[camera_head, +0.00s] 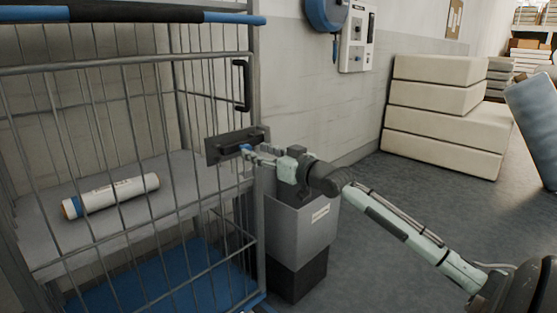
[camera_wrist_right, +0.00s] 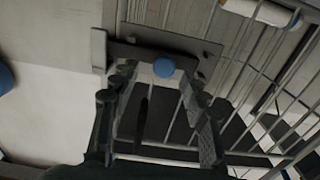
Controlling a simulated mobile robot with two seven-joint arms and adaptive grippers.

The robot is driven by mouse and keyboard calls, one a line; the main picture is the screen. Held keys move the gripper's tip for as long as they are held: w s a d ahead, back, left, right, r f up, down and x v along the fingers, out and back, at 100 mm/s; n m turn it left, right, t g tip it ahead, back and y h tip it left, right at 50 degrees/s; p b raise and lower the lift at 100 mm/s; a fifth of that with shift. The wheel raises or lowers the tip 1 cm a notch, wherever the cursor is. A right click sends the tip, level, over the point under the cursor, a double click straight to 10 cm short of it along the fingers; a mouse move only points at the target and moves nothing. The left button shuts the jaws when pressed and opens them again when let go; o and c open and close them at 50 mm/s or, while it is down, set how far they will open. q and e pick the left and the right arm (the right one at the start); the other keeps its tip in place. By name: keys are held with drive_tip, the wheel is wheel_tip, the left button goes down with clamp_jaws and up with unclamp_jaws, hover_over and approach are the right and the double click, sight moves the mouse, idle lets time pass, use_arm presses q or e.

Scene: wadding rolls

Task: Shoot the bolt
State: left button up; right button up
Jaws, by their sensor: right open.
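The bolt (camera_head: 225,147) is a dark plate with a blue knob (camera_head: 246,148), mounted at the right edge of the wire cage's front. In the wrist view the bolt's plate (camera_wrist_right: 190,42) lies beyond the fingers, and the blue knob (camera_wrist_right: 164,68) shows between the fingertips. My right gripper (camera_head: 252,154) is open at the bolt, one finger on each side of the knob in the wrist view (camera_wrist_right: 160,82). I cannot tell whether a finger touches it. How far the bolt's bar reaches is partly hidden by the gripper. My left gripper is not in view.
The wire cage (camera_head: 125,62) has a black handle (camera_head: 241,85) above the bolt and a wrapped roll (camera_head: 112,194) on its shelf. A grey bin (camera_head: 300,235) stands close below my right gripper.

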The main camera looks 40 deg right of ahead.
drive_tip(key=s, duration=0.9)
drive_tip(key=shift+s+d, duration=0.4)
drive_tip(key=s+a+f+g+h+p, duration=0.15)
drive_tip(key=s+f+g, duration=0.25)
drive_tip(key=f, duration=0.8)
drive_tip(key=s+a+f+g+p, duration=0.2)
drive_tip(key=s+a+f+g, duration=0.1)
drive_tip(key=f, duration=0.9)
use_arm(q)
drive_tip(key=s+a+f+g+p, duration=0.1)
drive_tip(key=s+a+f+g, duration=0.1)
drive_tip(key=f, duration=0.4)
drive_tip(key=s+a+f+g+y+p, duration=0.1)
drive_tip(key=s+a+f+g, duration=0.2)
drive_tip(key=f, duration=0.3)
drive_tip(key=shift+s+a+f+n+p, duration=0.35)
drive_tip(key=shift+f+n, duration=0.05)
use_arm(e)
drive_tip(key=s+a+f+g+h, duration=0.1)
drive_tip(key=s+a+f+g, duration=0.7)
drive_tip(key=s+a+f, duration=0.7)
drive_tip(key=shift+s+a+f+n, duration=0.15)
drive_tip(key=shift+s+f+n, duration=0.2)
drive_tip(key=shift+s, duration=0.5)
drive_tip(key=shift+r, duration=0.1)
